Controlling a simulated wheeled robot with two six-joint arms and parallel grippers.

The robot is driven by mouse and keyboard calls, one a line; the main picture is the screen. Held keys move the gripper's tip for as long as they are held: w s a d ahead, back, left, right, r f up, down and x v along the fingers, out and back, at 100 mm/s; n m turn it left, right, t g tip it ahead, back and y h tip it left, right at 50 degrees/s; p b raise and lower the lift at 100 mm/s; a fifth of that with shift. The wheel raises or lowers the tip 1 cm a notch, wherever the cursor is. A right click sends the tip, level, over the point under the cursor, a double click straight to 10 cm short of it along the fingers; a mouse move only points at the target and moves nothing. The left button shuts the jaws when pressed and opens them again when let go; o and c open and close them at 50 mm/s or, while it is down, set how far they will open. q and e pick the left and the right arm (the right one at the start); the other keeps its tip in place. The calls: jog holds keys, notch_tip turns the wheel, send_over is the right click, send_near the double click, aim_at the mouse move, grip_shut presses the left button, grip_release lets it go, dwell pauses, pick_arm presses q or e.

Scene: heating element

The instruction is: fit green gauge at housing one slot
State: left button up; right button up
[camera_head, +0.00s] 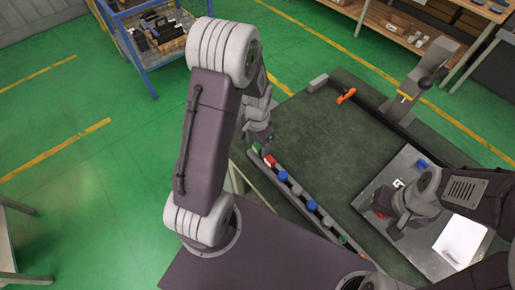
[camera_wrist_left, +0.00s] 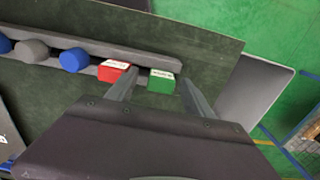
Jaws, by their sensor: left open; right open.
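A green block-shaped gauge (camera_wrist_left: 160,82) with a white label sits at the end of the grey rail in the left wrist view. It also shows in the head view (camera_head: 257,147). My left gripper (camera_wrist_left: 156,76) is open, with its fingers on either side of the green gauge; whether they touch it I cannot tell. A red block (camera_wrist_left: 112,70) sits close beside the left finger. My right gripper (camera_head: 384,222) is open over the grey plate (camera_head: 402,163) at the right. The housing slots are not clear; my right arm hides part of the plate.
The rail also holds blue pieces (camera_head: 283,176) (camera_wrist_left: 73,60), a grey one (camera_wrist_left: 33,50) and another green one (camera_head: 343,240). An orange item (camera_head: 346,96) lies at the back of the green mat (camera_head: 325,140). A blue piece (camera_head: 422,163) is on the plate. The mat's middle is clear.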

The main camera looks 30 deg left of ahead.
aim_at(258, 145)
pick_arm(q)
jog(key=shift+w+a+f, duration=0.1)
jog(key=shift+f, duration=0.05)
grip_shut()
notch_tip(258, 145, up, 5)
jog(key=shift+f, duration=0.2)
jog(key=w+d+r, duration=0.2)
jog(key=d+r, duration=0.4)
jog(key=d, duration=0.5)
jog(key=shift+d+r, duration=0.3)
jog(key=shift+d, duration=0.05)
